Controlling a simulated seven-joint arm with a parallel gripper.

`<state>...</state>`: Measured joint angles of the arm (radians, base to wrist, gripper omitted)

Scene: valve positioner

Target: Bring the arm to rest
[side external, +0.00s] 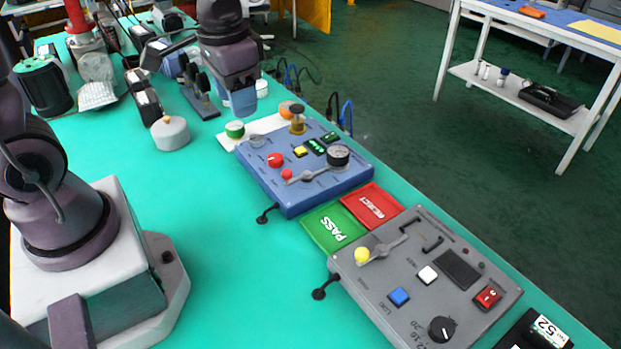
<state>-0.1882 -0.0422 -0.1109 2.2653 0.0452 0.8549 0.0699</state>
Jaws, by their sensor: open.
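My gripper (240,103) is at the upper middle of the side view, pointing down, with its pale blue end above the back edge of the blue control box (310,170). It is open, and nothing shows held in it. The gap between its fingers is too small to make out. The blue box has a red knob (275,159), a yellow button (300,151), lit green displays, a round black gauge (338,155) and a grey lever. My gripper appears apart from the box.
A green PASS pad (332,228) and red REJECT pad (372,205) lie between the blue box and a grey panel (425,280) with levers and buttons. Several tools and containers crowd the back left. The green bench (220,250) is clear at the front middle.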

